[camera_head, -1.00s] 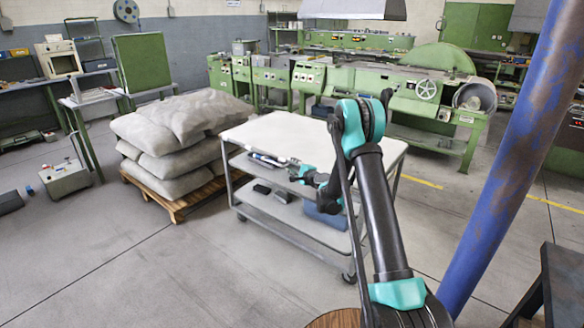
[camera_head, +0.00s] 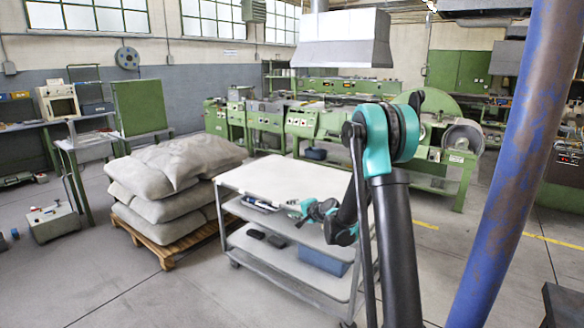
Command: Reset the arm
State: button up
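My arm rises from the bottom right of the head view, bends at a teal joint, and reaches down to the left. My gripper (camera_head: 297,216) is small and dark at the arm's end, in front of the cart (camera_head: 268,178) as seen here. Its fingers are too small to tell whether they are open or shut. I see nothing clearly held in it.
The grey cart carries dark items and a blue bin (camera_head: 322,262) on its lower shelves; its top is bare. Grey sacks (camera_head: 172,190) lie on a wooden pallet (camera_head: 160,252) to the left. A blue pillar (camera_head: 515,165) stands at right. Green machines line the back.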

jog(key=s+d+f+n+g+h, duration=0.1)
jog(key=s+d, duration=0.5)
jog(key=s, duration=0.8)
jog(key=s+d+f+n+g+h, duration=0.2)
jog(key=s+d+n+g+h, duration=0.1)
jog(key=s, duration=1.2)
jog(key=s+d+f+n+g+h, duration=0.2)
jog(key=s+d+n+h, duration=0.2)
jog(key=s+d, duration=0.6)
jog(key=s+n, duration=0.1)
jog(key=s, duration=0.4)
jog(key=shift+g, duration=0.3)
jog(key=shift+c, duration=0.3)
